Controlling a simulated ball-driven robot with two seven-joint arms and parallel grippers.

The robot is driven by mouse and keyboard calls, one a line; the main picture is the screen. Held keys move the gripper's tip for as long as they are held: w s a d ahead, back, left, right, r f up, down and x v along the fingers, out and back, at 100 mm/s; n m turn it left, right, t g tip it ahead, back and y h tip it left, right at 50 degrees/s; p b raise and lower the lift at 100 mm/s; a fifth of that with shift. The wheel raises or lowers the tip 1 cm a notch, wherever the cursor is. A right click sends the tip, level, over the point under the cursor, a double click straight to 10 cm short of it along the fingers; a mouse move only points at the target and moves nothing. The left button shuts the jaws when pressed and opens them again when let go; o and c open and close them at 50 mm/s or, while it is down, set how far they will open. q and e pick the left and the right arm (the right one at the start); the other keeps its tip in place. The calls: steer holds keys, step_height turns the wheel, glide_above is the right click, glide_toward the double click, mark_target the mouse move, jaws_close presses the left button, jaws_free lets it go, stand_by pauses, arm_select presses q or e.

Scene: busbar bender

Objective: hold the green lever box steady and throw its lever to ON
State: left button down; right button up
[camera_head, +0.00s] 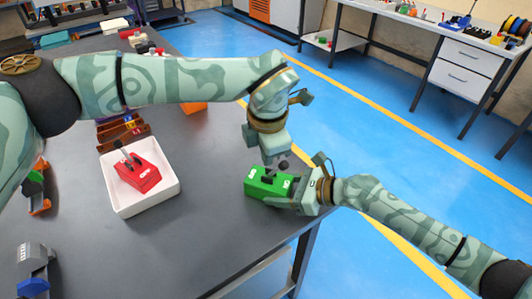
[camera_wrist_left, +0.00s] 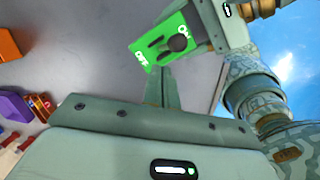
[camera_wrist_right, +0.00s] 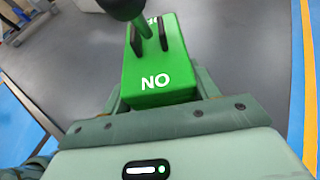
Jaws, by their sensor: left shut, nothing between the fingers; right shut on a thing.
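The green lever box (camera_head: 256,185) sits at the right edge of the grey table. It also shows in the left wrist view (camera_wrist_left: 150,60) and the right wrist view (camera_wrist_right: 178,62). My right gripper (camera_head: 296,190) is shut on its ON-marked end, one finger on each side. The dark lever knob (camera_wrist_left: 178,43) stands above the box, on the ON-marked half in the left wrist view; the lever's exact tilt is hard to tell. My left gripper (camera_head: 271,158) is shut and empty above the box, its fingertips close beside the knob; I cannot tell whether they touch.
A white tray (camera_head: 172,191) holding a red lever box (camera_head: 138,176) stands to the left on the table. An orange block (camera_head: 194,107) lies behind, partly covered by my left arm. The table between tray and green box is clear.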

arm_select(q)
steer(key=shift+r, duration=0.65)
steer(key=shift+a, duration=0.1)
steer(key=s+d+r, duration=0.1)
steer(key=s+r, duration=0.4)
steer(key=r, duration=0.5)
steer(key=shift+s+d+r, duration=0.15)
arm_select(e)
steer(key=o, duration=1.3)
steer(key=shift+c, duration=0.2)
